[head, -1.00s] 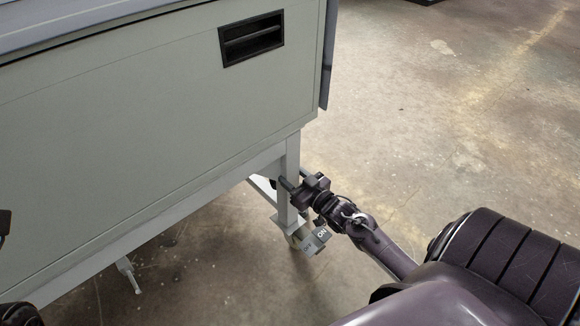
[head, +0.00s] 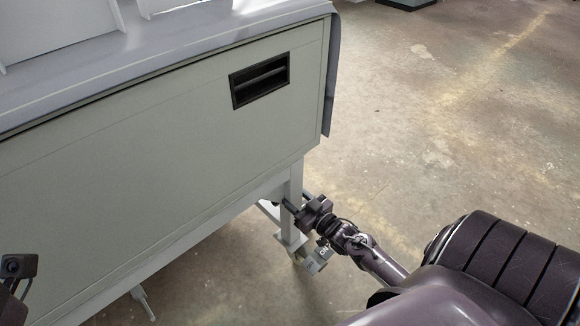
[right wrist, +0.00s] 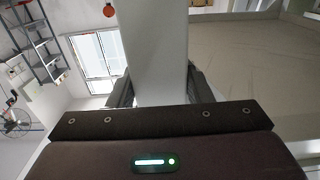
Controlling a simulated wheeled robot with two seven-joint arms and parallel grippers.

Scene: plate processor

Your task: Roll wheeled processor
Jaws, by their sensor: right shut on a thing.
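The wheeled processor (head: 150,150) is a large grey-green cabinet with a recessed black handle (head: 260,81), filling the left of the head view. Its near right leg (head: 291,225) runs down to a foot with a grey piece marked "ON" (head: 318,260); the wheel itself is hard to make out. My right gripper (head: 292,207) is shut on this leg just under the cabinet body. In the right wrist view, the pale leg (right wrist: 152,45) stands between the two fingers of the gripper (right wrist: 160,92). A dark part of my left gripper (head: 16,268) shows at the left edge; its fingers are not clear.
Another leg foot (head: 142,300) shows under the cabinet. The concrete floor (head: 430,130) to the right is open. A dark object (head: 405,3) stands far off at the top edge.

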